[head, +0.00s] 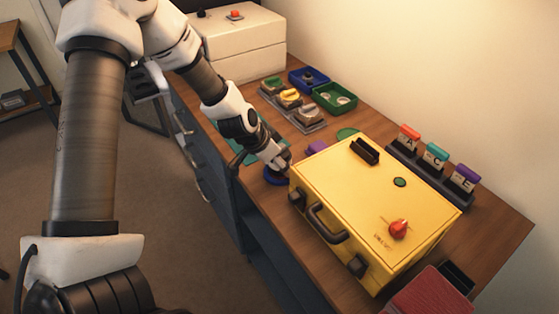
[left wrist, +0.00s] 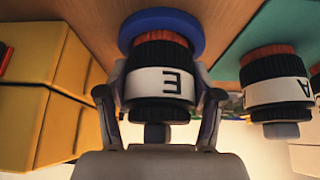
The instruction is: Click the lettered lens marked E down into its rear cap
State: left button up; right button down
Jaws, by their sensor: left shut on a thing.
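The lens marked E (left wrist: 160,82), black with a white letter band and an orange-red ring, is between the two fingers of my left gripper (left wrist: 160,106) in the left wrist view. My left gripper (head: 281,160) is shut on it. The lens's ringed end is at a round blue cap (left wrist: 160,22) on the wooden table; whether it is fully seated cannot be told. The blue cap (head: 274,177) also shows in the head view, just below the gripper and left of the yellow case. The lens is mostly hidden there. My right gripper is not in view.
A large yellow case (head: 365,205) stands close beside the gripper. A lens marked A (left wrist: 277,92) stands on a teal mat near lens E. A rack (head: 410,160) with tags A, C and E is at the back right. Blue (head: 308,75) and green (head: 335,95) trays lie farther off.

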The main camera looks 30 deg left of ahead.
aim_at(280, 146)
pick_arm(q)
jog(key=shift+r+p, duration=2.6)
jog(key=shift+r, duration=0.3)
jog(key=shift+f, duration=0.15)
